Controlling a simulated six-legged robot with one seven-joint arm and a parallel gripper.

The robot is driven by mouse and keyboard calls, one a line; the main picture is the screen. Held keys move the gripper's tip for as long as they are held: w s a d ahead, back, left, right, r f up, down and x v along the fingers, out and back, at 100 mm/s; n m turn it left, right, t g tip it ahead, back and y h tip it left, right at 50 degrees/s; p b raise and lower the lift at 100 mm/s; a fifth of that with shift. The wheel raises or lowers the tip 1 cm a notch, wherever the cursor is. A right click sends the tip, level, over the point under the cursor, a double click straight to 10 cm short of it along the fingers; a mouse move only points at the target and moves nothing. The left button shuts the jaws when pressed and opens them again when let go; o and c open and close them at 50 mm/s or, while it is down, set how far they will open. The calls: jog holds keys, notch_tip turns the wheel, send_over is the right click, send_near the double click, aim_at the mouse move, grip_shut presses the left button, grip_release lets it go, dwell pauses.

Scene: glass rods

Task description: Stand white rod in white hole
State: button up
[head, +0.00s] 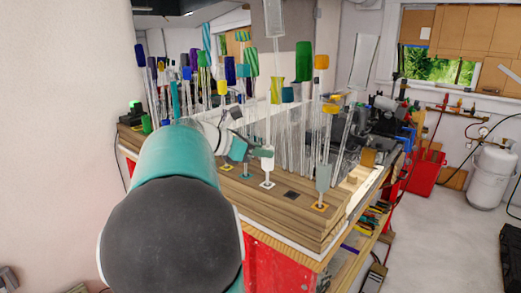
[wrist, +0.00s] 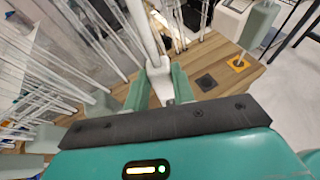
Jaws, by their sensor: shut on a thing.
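The white rod is a long clear rod with a white lower block (head: 267,160), and it looks nearly upright in the head view. In the wrist view the white block (wrist: 158,70) lies between the fingers of my gripper (wrist: 160,90). My teal gripper (head: 247,150) is shut on this block from the left. A thin stem runs from the block down to the white-framed hole (head: 267,185) in the wooden board. I cannot tell whether its tip is inside the hole. In the wrist view my gripper and the block hide most of the hole.
An empty black-framed hole (head: 291,195) lies to the right. Beyond it a grey-based rod (head: 323,178) stands at an orange-framed hole (head: 319,206). Many clear rods with coloured caps crowd the board (head: 335,225) behind and left. The board's front edge is close.

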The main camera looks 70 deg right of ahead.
jog(key=o, duration=1.1)
jog(key=v, duration=1.4)
jog(key=w+a+f+m+t+y, duration=0.25)
jog(key=a+f+t, duration=0.2)
jog(key=a, duration=0.55)
jog(key=w+a+f+m+t+y, duration=0.1)
jog(key=w+a+f+t, duration=0.25)
jog(key=a+f, duration=0.45)
jog(key=w+a+f+m+t+y, duration=0.1)
jog(key=w+a+f+t+y, duration=0.2)
jog(key=a, duration=0.9)
jog(key=s+a+f+m+t+y, duration=0.1)
jog(key=a, duration=0.3)
jog(key=s+a+f+m+t+y, duration=0.1)
jog(key=a+f+m, duration=0.1)
jog(key=a, duration=0.3)
jog(key=a+f+m+t+y, duration=0.1)
jog(key=a+t, duration=0.1)
jog(key=a, duration=0.3)
jog(key=shift+s+a+f, duration=0.1)
jog(key=shift+s+f, duration=0.3)
